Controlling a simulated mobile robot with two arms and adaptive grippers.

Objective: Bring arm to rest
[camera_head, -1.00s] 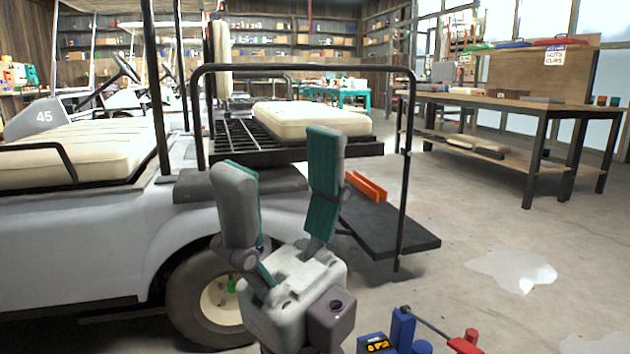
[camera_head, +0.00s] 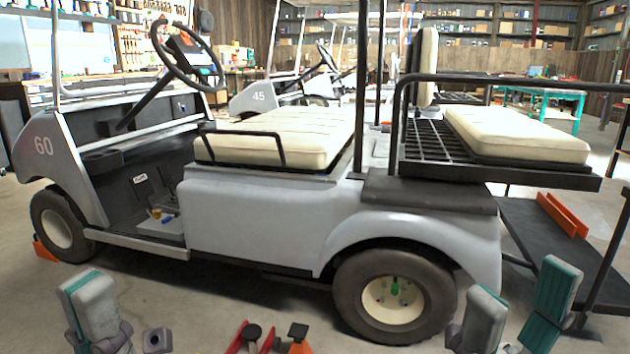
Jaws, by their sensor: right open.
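My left gripper (camera_head: 95,305) is at the bottom left, below the front of the cart. One grey and teal finger shows and the rest is cut off or hidden, so its opening cannot be judged. My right gripper (camera_head: 514,296) is at the bottom right, near the rear wheel in the picture. Its two fingers stand apart and nothing is between them. The grey cart (camera_head: 255,215), marked 60, fills the middle of the view. Its roof is not in view.
A red and black tool (camera_head: 250,337) and an orange piece (camera_head: 298,338) lie low at the bottom edge, between my grippers. An orange chock (camera_head: 45,250) sits by the front wheel (camera_head: 56,224). The rear footboard (camera_head: 545,245) juts out at right. Concrete floor is clear at lower left.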

